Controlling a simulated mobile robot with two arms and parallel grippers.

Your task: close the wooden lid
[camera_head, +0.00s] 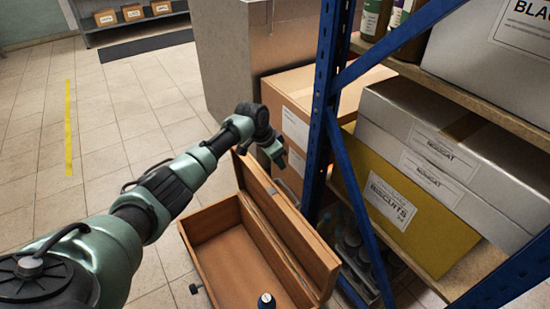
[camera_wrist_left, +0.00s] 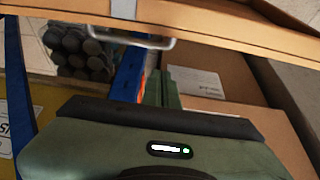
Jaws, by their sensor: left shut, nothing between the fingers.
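The wooden box (camera_head: 215,217) stands open on the floor. Its wooden lid (camera_head: 285,220) is raised along the right side, close to the blue shelf post. In the left wrist view the lid (camera_wrist_left: 225,25) crosses the top, with a metal catch (camera_wrist_left: 130,38) on its edge. My left gripper (camera_head: 277,157) is shut and empty, near the lid's far end and on its shelf side. In the left wrist view its green fingers (camera_wrist_left: 162,90) are partly hidden behind the gripper body. I cannot tell whether it touches the lid. My right gripper is not in view.
A blue rack post (camera_head: 322,110) rises just right of the lid. Cardboard boxes (camera_head: 290,92) stand behind the gripper, and a yellow biscuit box (camera_head: 375,200) is on the rack. A dark, white-topped object (camera_head: 267,300) shows at the wooden box's near end. Tiled floor at left is clear.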

